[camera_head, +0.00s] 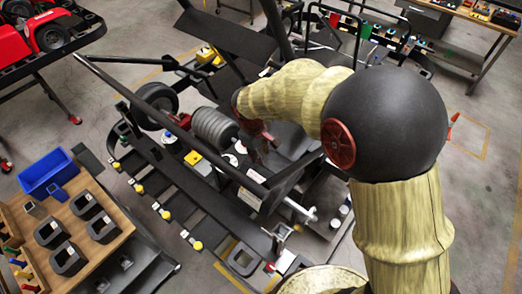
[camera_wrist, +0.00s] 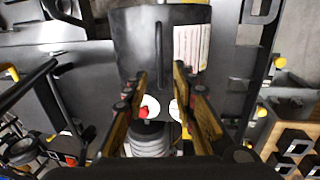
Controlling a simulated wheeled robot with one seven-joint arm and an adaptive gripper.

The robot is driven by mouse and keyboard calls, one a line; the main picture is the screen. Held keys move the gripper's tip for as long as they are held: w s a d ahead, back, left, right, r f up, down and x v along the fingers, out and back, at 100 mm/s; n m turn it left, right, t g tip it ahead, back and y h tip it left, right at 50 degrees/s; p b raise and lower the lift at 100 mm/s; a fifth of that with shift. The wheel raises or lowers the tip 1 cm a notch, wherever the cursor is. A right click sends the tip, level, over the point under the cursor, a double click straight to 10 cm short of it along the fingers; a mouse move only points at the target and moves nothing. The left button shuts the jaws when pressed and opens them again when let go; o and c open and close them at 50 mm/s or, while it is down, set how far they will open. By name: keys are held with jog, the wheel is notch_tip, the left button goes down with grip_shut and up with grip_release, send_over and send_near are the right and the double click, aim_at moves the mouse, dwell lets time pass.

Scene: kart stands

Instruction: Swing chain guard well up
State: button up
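A black panel with a white label, which looks like the chain guard (camera_wrist: 150,45), fills the upper middle of the wrist view. A raised rib or slot runs down its middle. In the head view I cannot clearly separate the guard from the dark kart parts. My gripper (camera_wrist: 160,82) has its two fingers spread apart, with nothing held between them. The fingertips point at the panel's near edge; I cannot tell whether they touch it. In the head view my gripper (camera_head: 260,145) is low over the kart, partly hidden by my arm.
A grey ribbed cylinder (camera_head: 213,128) sits beside my gripper, near a black wheel (camera_head: 155,105). Black frame tubes (camera_head: 165,135) cross close to the arm. A wooden bench (camera_head: 75,215) with a blue bin (camera_head: 46,172) stands at left. Open floor shows at right.

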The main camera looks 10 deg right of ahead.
send_over(269, 174)
jog(key=w+a, duration=0.1)
jog(key=a, duration=0.1)
notch_tip(269, 174, down, 8)
jog(key=shift+w+r+p, duration=0.1)
jog(key=shift+r+p, duration=0.15)
jog(key=shift+p, duration=0.15)
jog(key=shift+c, duration=1.4)
jog(key=c, duration=0.4)
grip_shut()
